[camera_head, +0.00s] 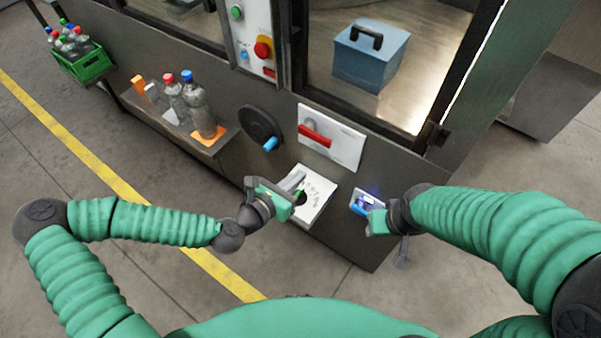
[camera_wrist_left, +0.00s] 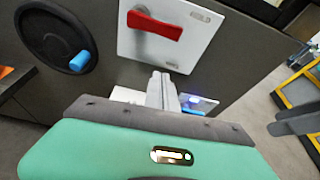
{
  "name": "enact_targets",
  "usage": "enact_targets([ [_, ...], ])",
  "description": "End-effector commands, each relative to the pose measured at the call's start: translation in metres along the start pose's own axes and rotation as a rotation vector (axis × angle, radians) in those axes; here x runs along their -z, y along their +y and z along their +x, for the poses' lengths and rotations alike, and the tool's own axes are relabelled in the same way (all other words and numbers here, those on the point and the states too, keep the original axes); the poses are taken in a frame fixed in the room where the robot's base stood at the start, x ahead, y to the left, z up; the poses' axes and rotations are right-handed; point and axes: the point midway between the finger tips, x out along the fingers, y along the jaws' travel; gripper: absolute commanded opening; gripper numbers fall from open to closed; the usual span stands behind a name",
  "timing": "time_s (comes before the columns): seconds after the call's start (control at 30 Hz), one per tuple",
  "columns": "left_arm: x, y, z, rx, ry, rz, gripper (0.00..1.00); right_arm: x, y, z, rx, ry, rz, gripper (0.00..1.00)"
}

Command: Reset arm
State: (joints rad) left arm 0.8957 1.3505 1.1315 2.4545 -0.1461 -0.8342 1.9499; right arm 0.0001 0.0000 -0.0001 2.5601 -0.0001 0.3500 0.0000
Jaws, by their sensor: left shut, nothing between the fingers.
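My left arm, green and sleeved, comes in from the left in the head view. Its gripper (camera_head: 297,180) is shut and empty, in front of the machine's lower front, over a white printed sheet or tray (camera_head: 318,197). In the left wrist view the two grey fingers (camera_wrist_left: 162,88) are together, pointing toward the panel below a red lever (camera_wrist_left: 155,25). My right gripper (camera_head: 376,222) is by a small blue-lit unit (camera_head: 367,201) on the machine front. Its fingers are not clear enough to judge.
The red lever (camera_head: 316,134) sits on a white plate, beside a black wheel (camera_head: 260,124) with a blue knob. Bottles (camera_head: 197,105) stand on the left ledge, and a green crate (camera_head: 84,62) is beyond. A blue box (camera_head: 370,57) sits behind glass. The floor at left is clear.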

Motion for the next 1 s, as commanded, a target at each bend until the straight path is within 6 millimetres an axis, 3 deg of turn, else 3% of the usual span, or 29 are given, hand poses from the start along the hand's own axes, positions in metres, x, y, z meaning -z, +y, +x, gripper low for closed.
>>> enact_targets([
  [0.3, 0.0, 0.0, 0.0, 0.0, 0.001, 0.001, 0.0, 0.0, 0.0, 0.0, 0.0, 0.0, 0.0, 0.43],
  [0.4, 0.011, -0.009, -0.001, 0.031, 0.043, 0.087, 0.0, 0.001, 0.0, -0.003, 0.0, 0.0, 0.0, 0.43],
  [0.47, 0.031, -0.022, -0.006, 0.094, 0.118, 0.249, 0.0, 0.002, 0.0, -0.007, 0.0, 0.0, 0.0, 0.43],
  [0.57, 0.084, -0.036, -0.033, 0.277, 0.31, 0.701, 0.0, 0.004, 0.0, -0.017, 0.0, 0.0, 0.0, 0.43],
  [0.63, 0.113, -0.026, -0.065, 0.438, 0.447, 1.061, 0.0, 0.006, 0.0, -0.025, 0.0, 0.0, 0.0, 0.43],
  [0.7, 0.124, -0.002, -0.101, 0.601, 0.561, 1.385, 0.0, 0.007, 0.0, -0.031, 0.0, 0.0, 0.0, 0.43],
  [0.77, 0.117, 0.022, -0.131, 0.737, 0.636, 1.63, 0.0, 0.009, 0.0, -0.037, 0.0, 0.0, 0.0, 0.43],
  [0.83, 0.094, 0.046, -0.165, 0.889, 0.696, 1.87, 0.0, 0.01, 0.0, -0.043, 0.0, 0.0, 0.0, 0.43],
  [0.9, 0.067, 0.061, -0.194, 1.019, 0.717, 2.055, 0.0, 0.011, 0.0, -0.048, 0.0, 0.0, 0.0, 0.43],
  [1.0, 0.036, 0.068, -0.223, 1.151, 0.695, 2.225, 0.0, 0.013, 0.0, -0.053, 0.0, 0.0, 0.0, 0.43],
])
